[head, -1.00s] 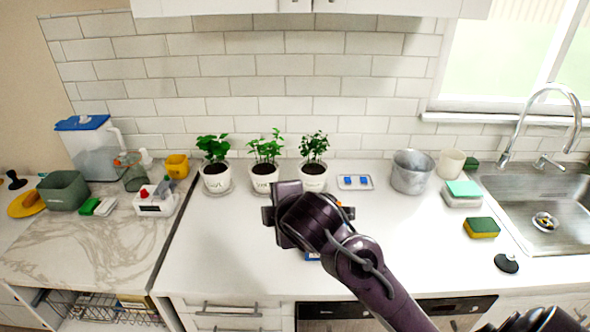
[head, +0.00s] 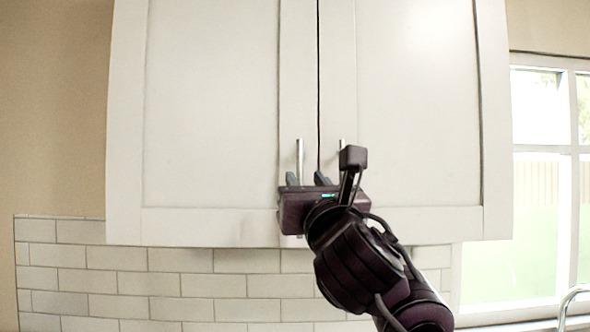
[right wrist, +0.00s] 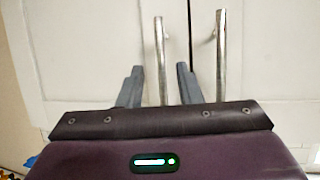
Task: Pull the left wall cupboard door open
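The wall cupboard has two closed white doors, the left door (head: 212,110) and the right door (head: 420,100). The left door's vertical metal handle (head: 299,160) is at its lower right corner; it also shows in the right wrist view (right wrist: 160,50). My right gripper (head: 308,178) is in front of the lower part of this handle. In the right wrist view its two fingers (right wrist: 159,80) are apart, one on each side of the left handle, with gaps visible. Whether the handle is deep between them is hard to tell. My left gripper is not in view.
The right door's handle (right wrist: 221,50) stands close beside my right gripper's right finger. White wall tiles (head: 180,285) are below the cupboard. A window (head: 530,190) is at the right.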

